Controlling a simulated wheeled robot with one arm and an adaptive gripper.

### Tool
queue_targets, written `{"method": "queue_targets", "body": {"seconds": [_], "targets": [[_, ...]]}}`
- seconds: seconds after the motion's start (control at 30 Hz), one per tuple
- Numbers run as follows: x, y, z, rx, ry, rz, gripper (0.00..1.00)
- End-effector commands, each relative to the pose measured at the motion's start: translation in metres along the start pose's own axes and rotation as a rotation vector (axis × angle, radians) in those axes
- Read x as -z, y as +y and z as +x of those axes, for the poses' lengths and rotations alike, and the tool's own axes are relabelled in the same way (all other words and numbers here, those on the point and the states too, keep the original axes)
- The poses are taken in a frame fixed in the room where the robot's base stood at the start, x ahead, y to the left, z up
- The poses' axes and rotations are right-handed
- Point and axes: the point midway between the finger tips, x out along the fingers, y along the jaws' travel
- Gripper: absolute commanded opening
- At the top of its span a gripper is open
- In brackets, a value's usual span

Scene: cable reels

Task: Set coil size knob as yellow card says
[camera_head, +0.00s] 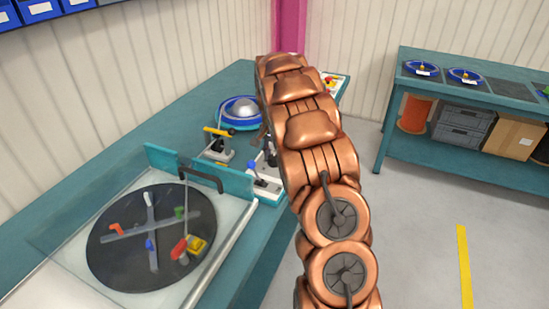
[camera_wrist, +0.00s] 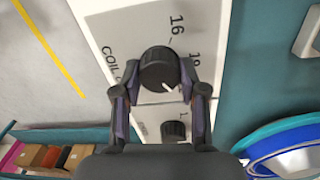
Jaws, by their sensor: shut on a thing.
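The coil size knob (camera_wrist: 157,62) is a round black knob on a white panel (camera_wrist: 112,22) in the wrist view. The panel carries the number 16, a second partly hidden number and lettering that begins "COIL". A white mark shows on the knob's lower right side, on the side away from the 16. My gripper (camera_wrist: 160,74) is shut on the knob, with one finger on each side. A second, smaller dark knob (camera_wrist: 174,131) sits below it. In the head view my copper arm hides the gripper and the knob. I cannot make out the yellow card.
A teal bench holds a turntable (camera_head: 110,262) under a clear cover, a blue reel (camera_head: 222,115) and a blue-handled clamp (camera_head: 262,185). The blue reel (camera_wrist: 270,135) is also close by in the wrist view. A second bench (camera_head: 440,137) stands at the right, with clear floor between.

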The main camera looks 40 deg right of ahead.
Motion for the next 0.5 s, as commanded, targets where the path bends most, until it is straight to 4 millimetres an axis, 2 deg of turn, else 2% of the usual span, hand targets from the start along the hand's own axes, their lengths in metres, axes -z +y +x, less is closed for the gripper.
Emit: {"method": "queue_targets", "body": {"seconds": [0.5], "targets": [[0.0002, -0.0013, -0.0012, 0.003, 0.001, 0.03, 0.07]]}}
